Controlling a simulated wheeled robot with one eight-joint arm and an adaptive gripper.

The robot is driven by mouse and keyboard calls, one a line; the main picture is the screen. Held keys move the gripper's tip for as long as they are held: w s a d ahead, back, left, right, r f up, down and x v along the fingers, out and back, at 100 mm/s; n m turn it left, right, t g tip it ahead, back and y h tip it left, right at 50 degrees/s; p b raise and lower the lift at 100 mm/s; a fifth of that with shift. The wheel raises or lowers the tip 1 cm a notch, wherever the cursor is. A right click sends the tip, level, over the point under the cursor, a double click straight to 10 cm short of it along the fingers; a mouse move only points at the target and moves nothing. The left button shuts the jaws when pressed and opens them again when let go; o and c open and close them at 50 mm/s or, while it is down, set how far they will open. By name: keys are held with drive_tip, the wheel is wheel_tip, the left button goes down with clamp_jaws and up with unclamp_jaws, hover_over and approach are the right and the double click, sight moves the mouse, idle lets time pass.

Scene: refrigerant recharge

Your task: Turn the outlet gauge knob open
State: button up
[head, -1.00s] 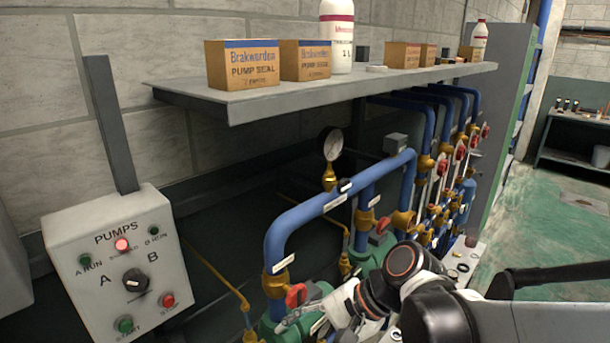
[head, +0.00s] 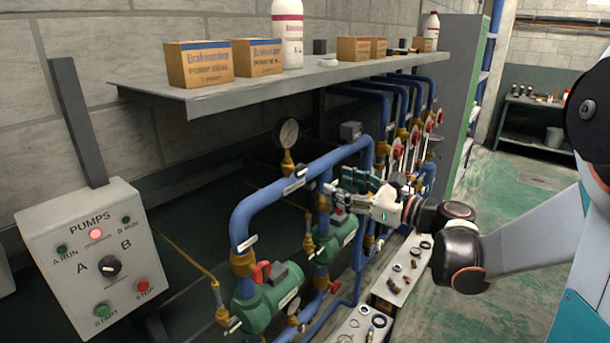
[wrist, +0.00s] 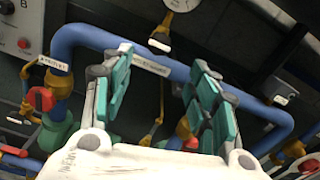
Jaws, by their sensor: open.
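The round pressure gauge (head: 288,133) stands on a brass fitting (head: 288,160) on top of the blue pipe (head: 318,172). A small dark and pale part (head: 301,171) sits near its base; I cannot tell surely if this is the outlet gauge knob. In the wrist view the gauge (wrist: 182,4) is cut off by the top edge, with its brass fitting (wrist: 160,40) below. My gripper (head: 348,190) is open and empty, right of and below the gauge. Its teal-padded fingers frame the labelled pipe in the wrist view (wrist: 160,72), with no contact visible.
A shelf (head: 190,98) with boxes and bottles overhangs the pipes. Green pumps (head: 262,300) with a red valve handle (head: 259,271) stand below. More pipes with red valves (head: 397,150) are at right. A pump control box (head: 85,262) is at left.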

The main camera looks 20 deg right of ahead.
sight(302, 173)
drive_tip(key=x, duration=1.1)
drive_tip(key=shift+w+a+b, duration=0.1)
drive_tip(key=shift+b, duration=0.3)
drive_tip(key=c, duration=1.1)
